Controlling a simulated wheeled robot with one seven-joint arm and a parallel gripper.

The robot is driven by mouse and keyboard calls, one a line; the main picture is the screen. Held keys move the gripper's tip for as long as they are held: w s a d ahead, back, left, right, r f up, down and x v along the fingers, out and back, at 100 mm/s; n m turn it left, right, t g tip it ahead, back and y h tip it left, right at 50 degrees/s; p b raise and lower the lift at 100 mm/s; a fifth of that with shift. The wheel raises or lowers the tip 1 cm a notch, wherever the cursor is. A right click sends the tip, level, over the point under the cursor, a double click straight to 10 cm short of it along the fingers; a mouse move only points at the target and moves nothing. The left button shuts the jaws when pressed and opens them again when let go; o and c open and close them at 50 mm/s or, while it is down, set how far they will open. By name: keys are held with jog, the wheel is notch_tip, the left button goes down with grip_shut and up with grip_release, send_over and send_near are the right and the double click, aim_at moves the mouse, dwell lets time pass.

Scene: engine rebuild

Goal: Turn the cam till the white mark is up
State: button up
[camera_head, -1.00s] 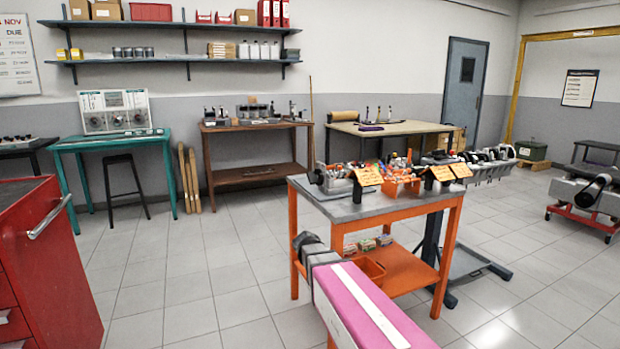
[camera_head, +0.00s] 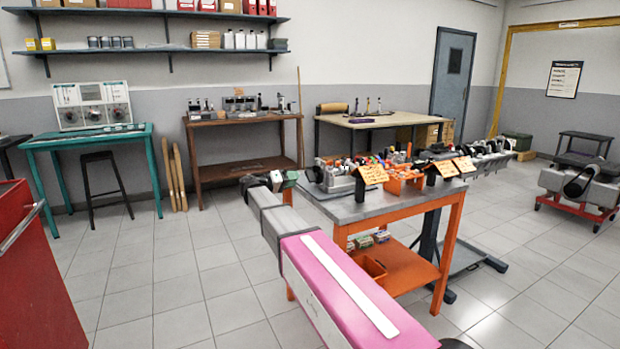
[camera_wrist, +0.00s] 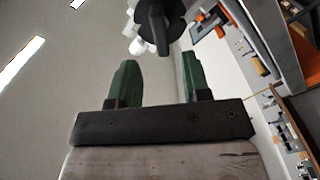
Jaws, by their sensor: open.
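My gripper (camera_wrist: 156,82) is open, its two green fingers apart in the wrist view with nothing visible held between them. Just beyond the fingertips is a dark round part (camera_wrist: 158,22) with pale lobes behind it; I cannot tell whether it is the cam, and no white mark can be made out. In the head view my gripper (camera_head: 283,181) is at the left end of the orange bench (camera_head: 372,208). A grey metal assembly (camera_head: 336,180) stands on that end of the bench, just right of the gripper. The cam is too small to tell there.
Orange signs (camera_head: 373,173) and an orange tray (camera_head: 397,186) with small parts stand farther along the bench. A red cabinet (camera_head: 38,285) is at the left. A teal table (camera_head: 88,140) and stool stand behind. The floor left of the bench is clear.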

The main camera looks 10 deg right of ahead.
aim_at(310, 176)
jog(key=x, duration=0.8)
jog(key=shift+d, duration=0.1)
jog(key=c, duration=0.8)
